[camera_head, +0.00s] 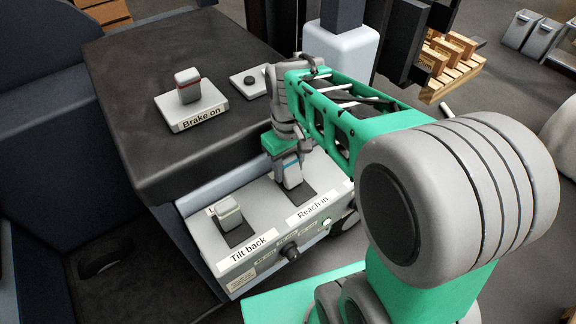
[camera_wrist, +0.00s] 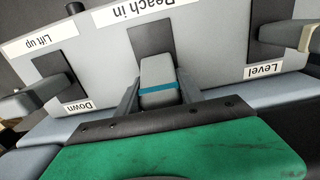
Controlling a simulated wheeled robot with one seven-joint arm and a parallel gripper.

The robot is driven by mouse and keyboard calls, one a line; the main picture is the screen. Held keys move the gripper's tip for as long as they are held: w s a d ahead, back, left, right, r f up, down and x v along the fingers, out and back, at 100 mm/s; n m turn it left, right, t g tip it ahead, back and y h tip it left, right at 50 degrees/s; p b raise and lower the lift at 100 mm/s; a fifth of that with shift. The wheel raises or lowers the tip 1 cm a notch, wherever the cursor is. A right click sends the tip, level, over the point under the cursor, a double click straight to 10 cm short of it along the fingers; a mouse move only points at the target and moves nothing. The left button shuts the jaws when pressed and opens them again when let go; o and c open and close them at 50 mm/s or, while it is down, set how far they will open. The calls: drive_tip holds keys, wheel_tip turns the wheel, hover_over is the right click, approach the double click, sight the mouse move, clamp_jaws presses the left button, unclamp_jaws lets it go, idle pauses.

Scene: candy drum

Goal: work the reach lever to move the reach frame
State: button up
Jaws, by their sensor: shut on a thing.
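The reach lever (camera_head: 291,175) is a grey knob with a blue band, standing in a dark slot behind the "Reach in" label (camera_head: 314,205). It also shows in the wrist view (camera_wrist: 157,80), between my gripper's fingers. My gripper (camera_head: 290,170) is shut on the reach lever from above; in the wrist view a finger (camera_wrist: 131,95) lies on each side of the knob. The label shows upside down in the wrist view (camera_wrist: 133,9). The reach frame cannot be clearly told in either view.
The tilt lever (camera_head: 229,212) stands left of my gripper, behind "Tilt back". A brake switch block (camera_head: 190,100) labelled "Brake on" sits on the dark console top (camera_head: 130,70). In the wrist view, levers flank my gripper: lift (camera_wrist: 45,98) and one by "Level" (camera_wrist: 300,37).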

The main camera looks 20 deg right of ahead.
clamp_jaws()
idle(0.3)
